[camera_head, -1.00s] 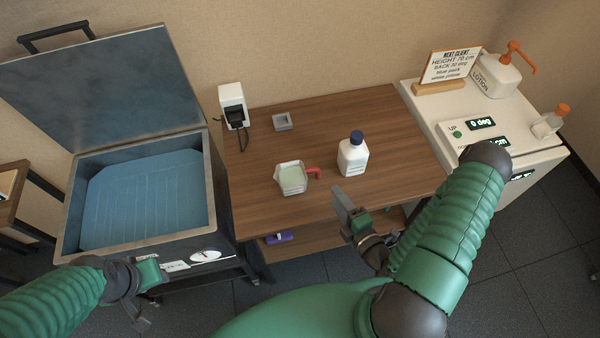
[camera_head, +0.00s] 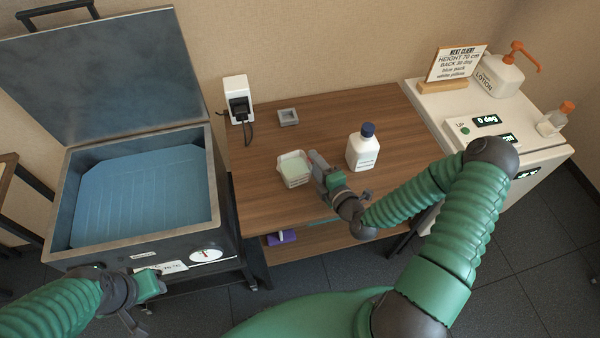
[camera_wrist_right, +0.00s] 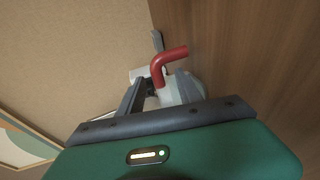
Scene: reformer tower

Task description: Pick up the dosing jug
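The dosing jug (camera_head: 293,170), a small pale jug with light green contents, stands upright on the wooden table. My right gripper (camera_head: 320,168) is at the jug's right side, on the handle side. In the right wrist view, the red handle (camera_wrist_right: 166,62) shows between the spread fingers of the open gripper (camera_wrist_right: 160,90); I cannot tell whether they touch it. My left gripper (camera_head: 138,305) is low at the left, in front of the metal tank, away from the jug; its opening is unclear.
A white bottle with a blue cap (camera_head: 362,148) stands close to the right of my right gripper. A small grey tray (camera_head: 288,117) lies behind the jug. An open metal tank (camera_head: 213,190) is at left, a white cabinet (camera_head: 437,108) at right.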

